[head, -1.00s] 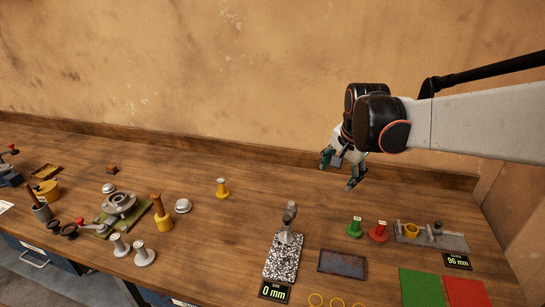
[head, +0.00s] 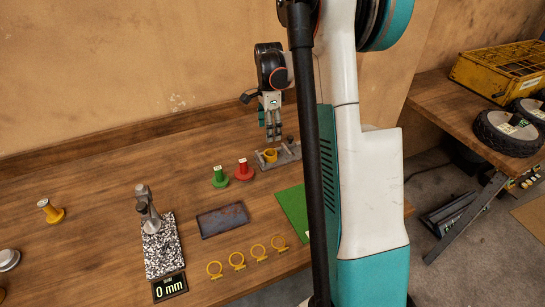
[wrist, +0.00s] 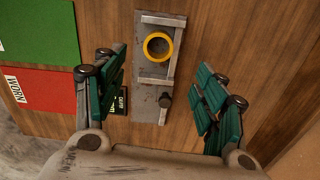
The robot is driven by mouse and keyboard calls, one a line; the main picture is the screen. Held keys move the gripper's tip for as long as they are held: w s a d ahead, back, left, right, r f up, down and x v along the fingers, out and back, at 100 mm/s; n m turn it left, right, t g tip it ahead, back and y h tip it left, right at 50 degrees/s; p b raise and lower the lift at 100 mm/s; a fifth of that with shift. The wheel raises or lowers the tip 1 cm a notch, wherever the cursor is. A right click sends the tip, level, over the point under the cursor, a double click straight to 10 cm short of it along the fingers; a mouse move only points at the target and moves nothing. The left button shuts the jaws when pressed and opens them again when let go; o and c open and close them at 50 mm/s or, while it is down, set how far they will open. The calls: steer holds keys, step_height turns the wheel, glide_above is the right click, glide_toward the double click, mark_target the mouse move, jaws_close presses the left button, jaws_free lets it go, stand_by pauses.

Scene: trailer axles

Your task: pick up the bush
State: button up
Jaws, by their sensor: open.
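The bush, a yellow ring (wrist: 158,46), sits in a grey metal gauge fixture (wrist: 148,105) on the wooden bench. In the head view the bush (head: 270,156) shows on the same fixture (head: 287,151), close to the bench's back edge. My gripper (wrist: 160,82) is open, with its green-padded fingers spread left and right of the fixture in the wrist view. It is empty, and the bush lies beyond the fingertips. In the head view my gripper (head: 273,136) hangs pointing down just above the fixture, with no contact visible.
A green spool (head: 220,177) and a red spool (head: 244,170) stand left of the fixture. In the wrist view a green mat (wrist: 38,30) and a red mat (wrist: 45,95) lie at the left. A dark tray (head: 222,219) and several yellow rings (head: 237,261) lie nearer the front.

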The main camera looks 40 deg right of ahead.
steer(key=b, duration=0.1)
glide_above(270, 152)
step_height(270, 152, down, 6)
steer(key=shift+a+r, duration=0.1)
steer(key=shift+r, duration=0.15)
step_height(270, 152, down, 5)
steer(key=shift+s+f+b, duration=0.1)
steer(key=shift+f+b, duration=0.05)
steer(key=shift+b, duration=0.95)
steer(key=c, duration=1.3)
